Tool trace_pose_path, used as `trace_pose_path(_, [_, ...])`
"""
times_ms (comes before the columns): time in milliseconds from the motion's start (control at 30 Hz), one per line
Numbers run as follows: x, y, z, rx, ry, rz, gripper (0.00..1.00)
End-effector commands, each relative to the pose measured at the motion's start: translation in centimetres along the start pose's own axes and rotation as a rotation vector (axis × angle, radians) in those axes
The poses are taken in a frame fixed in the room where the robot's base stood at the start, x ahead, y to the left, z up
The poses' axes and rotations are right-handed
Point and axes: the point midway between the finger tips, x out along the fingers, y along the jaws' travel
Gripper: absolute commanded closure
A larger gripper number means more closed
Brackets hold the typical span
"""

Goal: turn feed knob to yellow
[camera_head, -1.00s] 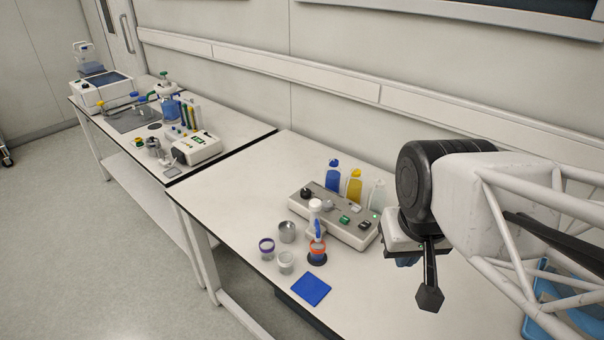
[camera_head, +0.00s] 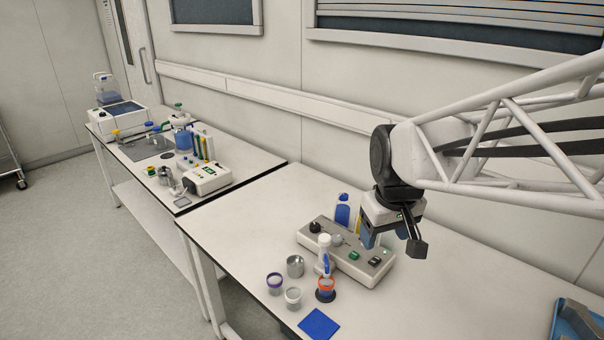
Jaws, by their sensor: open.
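A grey control box (camera_head: 318,246) stands on the near table. A black knob (camera_head: 315,227) sits at its left end and a smaller grey knob (camera_head: 337,240) to the right of it. I cannot tell which one is the feed knob or read any colour marks. Behind the box stand a blue bottle (camera_head: 343,211) and a yellow bottle (camera_head: 359,219), the latter mostly hidden by my gripper.
A white and blue dispenser (camera_head: 324,255) stands before the box above an orange-rimmed cup (camera_head: 326,284). Several cups and a blue mat (camera_head: 319,324) lie at the front. A blue tray (camera_head: 568,325) is at the right. The table between box and tray is clear.

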Motion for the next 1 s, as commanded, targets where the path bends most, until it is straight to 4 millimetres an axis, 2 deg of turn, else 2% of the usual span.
trace_pose_path(100, [0.8,0.2,-2.7,-0.054,-0.013,-0.005,0.34])
trace_pose_path(467, [3.8,0.6,-10.2,-0.215,-0.045,-0.022,0.34])
trace_pose_path(767, [7.4,0.5,-16.4,-0.351,-0.070,-0.038,0.34])
trace_pose_path(1000, [10.9,0.2,-21.1,-0.459,-0.090,-0.053,0.34])
